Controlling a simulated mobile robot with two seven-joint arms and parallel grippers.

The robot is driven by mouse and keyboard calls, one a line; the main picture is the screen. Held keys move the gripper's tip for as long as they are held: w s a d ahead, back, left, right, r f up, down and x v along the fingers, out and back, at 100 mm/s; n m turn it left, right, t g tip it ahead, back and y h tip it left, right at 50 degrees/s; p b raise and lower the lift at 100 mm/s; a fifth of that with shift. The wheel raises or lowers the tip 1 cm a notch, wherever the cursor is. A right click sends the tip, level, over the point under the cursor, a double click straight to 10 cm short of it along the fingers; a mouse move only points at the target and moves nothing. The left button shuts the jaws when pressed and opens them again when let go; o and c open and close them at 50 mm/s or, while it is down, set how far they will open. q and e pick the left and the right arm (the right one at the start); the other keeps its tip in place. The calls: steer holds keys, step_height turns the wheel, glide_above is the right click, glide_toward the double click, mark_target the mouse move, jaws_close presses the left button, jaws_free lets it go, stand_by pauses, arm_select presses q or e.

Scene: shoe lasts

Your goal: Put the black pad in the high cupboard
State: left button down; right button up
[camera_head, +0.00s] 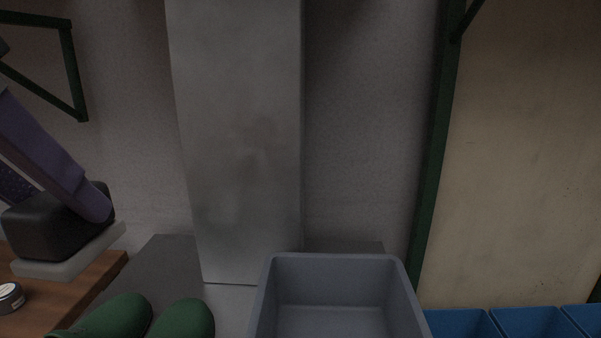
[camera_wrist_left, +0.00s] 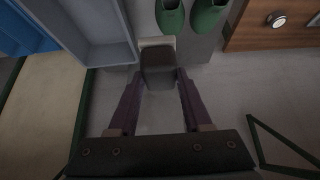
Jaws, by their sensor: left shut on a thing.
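The black pad (camera_head: 58,222) is a dark rounded block with a pale grey slab along its underside. It is at the far left in the head view, tilted, appearing over the wooden top's edge. My left gripper (camera_head: 80,200) has purple fingers and is shut on it. In the left wrist view the black pad (camera_wrist_left: 158,68) sits between the fingertips of my left gripper (camera_wrist_left: 159,78), its pale slab facing away. I cannot identify the high cupboard for certain in these views. My right gripper is out of view.
A grey bin (camera_head: 335,262) stands at bottom middle, with green clogs (camera_head: 182,318) left of it. A tall grey panel (camera_head: 240,140) rises behind. Blue bins (camera_head: 535,322) are at lower right. A small round tin (camera_head: 10,296) lies on the wooden top (camera_head: 75,285). A green bracket (camera_head: 75,75) is at upper left.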

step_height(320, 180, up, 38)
steer(key=p, duration=3.8)
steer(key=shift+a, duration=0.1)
